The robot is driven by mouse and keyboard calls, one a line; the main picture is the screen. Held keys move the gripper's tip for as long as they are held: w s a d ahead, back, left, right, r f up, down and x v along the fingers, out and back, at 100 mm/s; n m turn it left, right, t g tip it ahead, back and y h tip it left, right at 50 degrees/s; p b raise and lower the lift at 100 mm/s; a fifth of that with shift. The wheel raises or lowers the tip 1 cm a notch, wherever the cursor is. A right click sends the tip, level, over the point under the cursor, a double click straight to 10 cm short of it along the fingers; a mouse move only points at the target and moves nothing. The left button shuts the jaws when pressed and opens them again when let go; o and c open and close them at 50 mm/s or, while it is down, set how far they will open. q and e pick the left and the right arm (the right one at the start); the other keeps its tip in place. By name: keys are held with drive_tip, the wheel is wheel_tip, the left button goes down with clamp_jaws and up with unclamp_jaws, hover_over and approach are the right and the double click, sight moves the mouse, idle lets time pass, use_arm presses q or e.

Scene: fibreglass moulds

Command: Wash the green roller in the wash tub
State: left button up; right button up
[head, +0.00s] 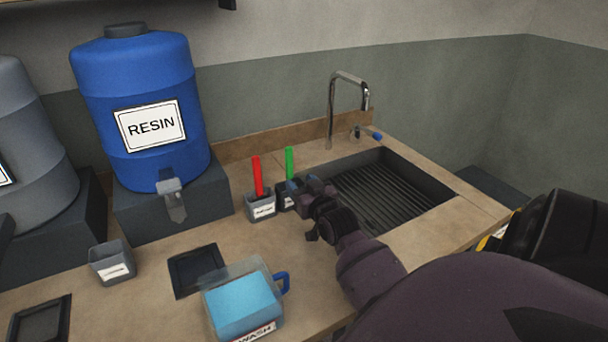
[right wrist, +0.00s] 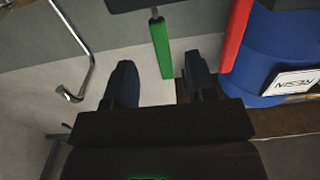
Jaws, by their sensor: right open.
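The green roller (head: 289,163) stands upright in a small dark holder (head: 285,199), its green handle pointing up. My right gripper (head: 308,186) is open, just right of the green roller near the holder, and partly covers it. In the right wrist view, which is upside down, the green handle (right wrist: 162,46) shows between the directions of the two spread fingers (right wrist: 160,82), with nothing gripped. The wash tub (head: 270,324) is a clear box of light blue liquid with a blue handle, at the front of the counter. My left gripper is not in view.
A red roller (head: 257,177) stands in a grey holder (head: 261,208) close left of the green one. A sink (head: 435,181) with a tap (head: 331,110) lies to the right. A blue resin barrel (head: 137,85), grey cup (head: 111,263) and dark tray (head: 196,270) are on the left.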

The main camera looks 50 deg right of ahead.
sight(291, 173)
drive_tip(key=x, duration=0.7)
drive_tip(key=shift+w+f, duration=0.1)
drive_tip(key=shift+w, duration=0.2)
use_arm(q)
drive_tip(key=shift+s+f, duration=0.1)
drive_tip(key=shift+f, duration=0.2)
use_arm(e)
drive_tip(key=shift+w+d, duration=0.25)
drive_tip(key=shift+w, duration=0.3)
